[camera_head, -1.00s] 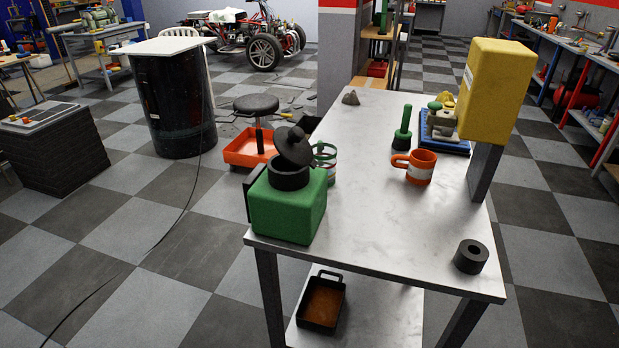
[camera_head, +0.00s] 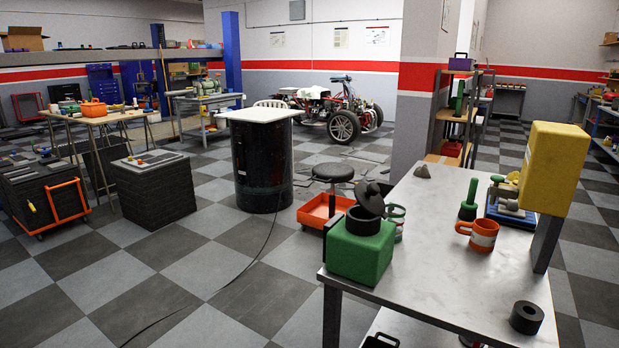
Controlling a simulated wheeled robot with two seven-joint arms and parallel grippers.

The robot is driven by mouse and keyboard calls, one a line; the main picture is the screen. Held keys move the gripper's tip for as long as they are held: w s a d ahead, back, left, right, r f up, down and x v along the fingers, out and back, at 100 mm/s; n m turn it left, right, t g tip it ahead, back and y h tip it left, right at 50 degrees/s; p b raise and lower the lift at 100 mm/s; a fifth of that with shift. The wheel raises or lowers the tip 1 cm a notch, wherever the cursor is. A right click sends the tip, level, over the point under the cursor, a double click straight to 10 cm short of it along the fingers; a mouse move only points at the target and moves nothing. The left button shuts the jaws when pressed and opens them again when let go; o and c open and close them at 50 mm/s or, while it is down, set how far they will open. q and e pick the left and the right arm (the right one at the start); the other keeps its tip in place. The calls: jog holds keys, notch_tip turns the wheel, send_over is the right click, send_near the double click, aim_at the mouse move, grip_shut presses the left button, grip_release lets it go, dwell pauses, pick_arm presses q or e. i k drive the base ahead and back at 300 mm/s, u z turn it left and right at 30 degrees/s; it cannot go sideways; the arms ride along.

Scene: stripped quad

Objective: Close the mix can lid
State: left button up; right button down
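The mix can is a green boxy can (camera_head: 361,254) with a black round neck (camera_head: 363,221), standing at the near left corner of the metal table (camera_head: 440,262). Its black lid (camera_head: 370,197) has a knob and stands tilted up at the back of the neck, so the opening shows. Neither of my grippers is in view, and nothing touches the can or lid from my side.
Behind the can stands a green-rimmed mug (camera_head: 397,217). An orange mug (camera_head: 478,235), a green-handled tool (camera_head: 469,200), a yellow box on a post (camera_head: 553,168) and a black ring (camera_head: 526,317) are on the table.

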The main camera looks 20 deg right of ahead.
aim_at(369, 196)
jog(key=u, duration=0.65)
jog(key=i, duration=0.85)
jog(key=z, duration=1.65)
